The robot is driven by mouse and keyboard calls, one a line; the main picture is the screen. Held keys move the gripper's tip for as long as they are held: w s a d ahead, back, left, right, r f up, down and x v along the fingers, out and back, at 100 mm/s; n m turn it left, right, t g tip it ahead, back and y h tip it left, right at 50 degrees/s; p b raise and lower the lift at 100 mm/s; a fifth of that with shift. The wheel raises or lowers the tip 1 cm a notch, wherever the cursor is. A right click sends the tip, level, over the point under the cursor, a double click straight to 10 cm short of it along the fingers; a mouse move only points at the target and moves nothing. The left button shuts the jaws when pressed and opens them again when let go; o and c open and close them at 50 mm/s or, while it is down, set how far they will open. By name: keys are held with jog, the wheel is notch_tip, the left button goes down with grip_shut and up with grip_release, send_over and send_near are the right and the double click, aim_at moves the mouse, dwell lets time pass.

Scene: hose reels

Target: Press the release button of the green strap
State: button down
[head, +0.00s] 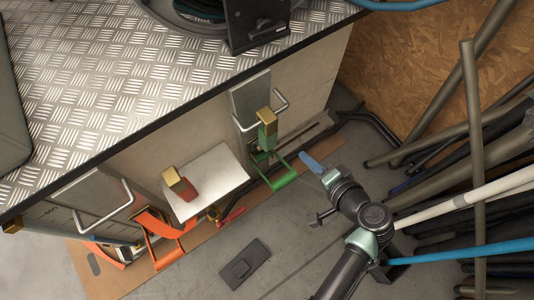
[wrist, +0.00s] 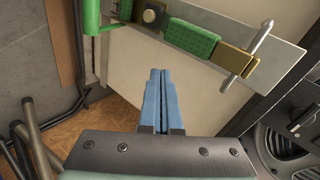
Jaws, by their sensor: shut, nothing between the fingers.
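The green strap (head: 267,135) hangs on a metal plate on the front of the bench, with a brass end block and a green loop (head: 287,172) below. In the wrist view it shows as a green block (wrist: 190,38) with a brass block (wrist: 235,59) at its right. A small round brass piece (wrist: 149,15) sits left of the block; I cannot tell for sure whether it is the release button. My gripper (head: 312,164) has blue fingers, shut and empty, right of the green loop. In the wrist view my gripper (wrist: 159,71) points at the panel just below the green block, apparently apart from it.
A red strap block (head: 181,186) with a brass end lies over a white plate (head: 222,177). An orange strap (head: 160,228) is further left. Metal handles (head: 108,209) stick out from the bench. Poles and pipes (head: 470,140) crowd the right side. A dark flat piece (head: 244,264) lies on the floor.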

jog(key=s+a+f+m+y+b, duration=0.1)
jog(key=s+a+f+b, duration=0.1)
jog(key=f, duration=0.5)
jog(key=shift+s+f+m, duration=0.15)
jog(key=shift+s+m, duration=0.15)
jog(key=shift+s, duration=0.45)
jog(key=r+b+x, duration=0.1)
jog(key=b+x, duration=0.4)
jog(key=x, duration=0.8)
jog(key=shift+w+a+r+b, duration=0.2)
jog(key=shift+w+a+b, duration=0.1)
jog(key=shift+w+a, duration=0.2)
